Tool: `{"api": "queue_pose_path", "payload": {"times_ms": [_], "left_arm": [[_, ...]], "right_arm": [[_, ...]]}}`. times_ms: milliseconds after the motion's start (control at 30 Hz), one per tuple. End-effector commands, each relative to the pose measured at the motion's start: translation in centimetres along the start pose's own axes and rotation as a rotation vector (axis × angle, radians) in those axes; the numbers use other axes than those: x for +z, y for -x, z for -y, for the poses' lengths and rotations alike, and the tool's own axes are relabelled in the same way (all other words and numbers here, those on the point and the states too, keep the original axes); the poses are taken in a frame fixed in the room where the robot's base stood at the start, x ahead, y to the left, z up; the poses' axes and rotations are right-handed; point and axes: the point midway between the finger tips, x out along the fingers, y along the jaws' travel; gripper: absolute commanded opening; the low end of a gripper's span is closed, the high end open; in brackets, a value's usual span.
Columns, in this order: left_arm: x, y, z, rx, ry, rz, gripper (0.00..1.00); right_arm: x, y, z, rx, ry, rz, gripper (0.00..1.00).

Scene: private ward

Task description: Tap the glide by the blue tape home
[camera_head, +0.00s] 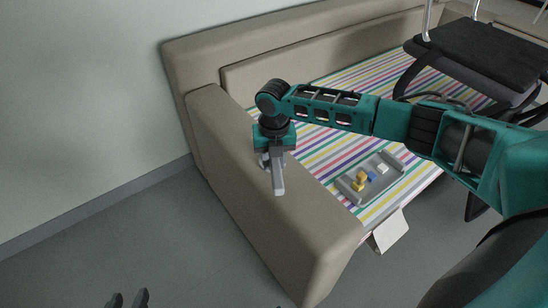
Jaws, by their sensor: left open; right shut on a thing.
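My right gripper (271,157), on the teal arm from the right, points down over the sofa's arm. It is shut on a grey bar-like thing (279,180); its jaws are partly hidden, and I cannot tell what the thing is. My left gripper (128,299) is open at the bottom left edge, over the floor, with only its dark fingertips showing. A black chair (478,52) with chrome legs pointing up lies at the top right, partly behind my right arm. I cannot make out a glide or blue tape on it.
A beige sofa (215,110) has a striped cover (323,150). A grey tray (397,164) on the cover holds small yellow, blue and white things. A white panel (391,232) hangs at the sofa's front. The grey floor (120,240) at left is clear.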

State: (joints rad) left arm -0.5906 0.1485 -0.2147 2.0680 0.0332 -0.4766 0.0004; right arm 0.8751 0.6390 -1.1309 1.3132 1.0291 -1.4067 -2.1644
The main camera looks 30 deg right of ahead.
Motion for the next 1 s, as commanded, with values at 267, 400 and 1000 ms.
{"api": "queue_pose_path", "payload": {"times_ms": [267,400,1000], "left_arm": [[0.2,-0.1,0.0,0.000,-0.001,0.000,0.43],[0.2,-0.1,0.1,0.000,-0.003,0.000,0.43],[0.6,-0.3,0.1,0.000,-0.006,0.002,0.43]], "right_arm": [[0.0,-0.6,0.0,0.001,0.000,0.000,0.00],[0.0,-0.7,0.0,0.000,0.000,-0.001,0.00],[-0.1,-1.3,0.0,-0.001,0.001,-0.002,0.56]]}}
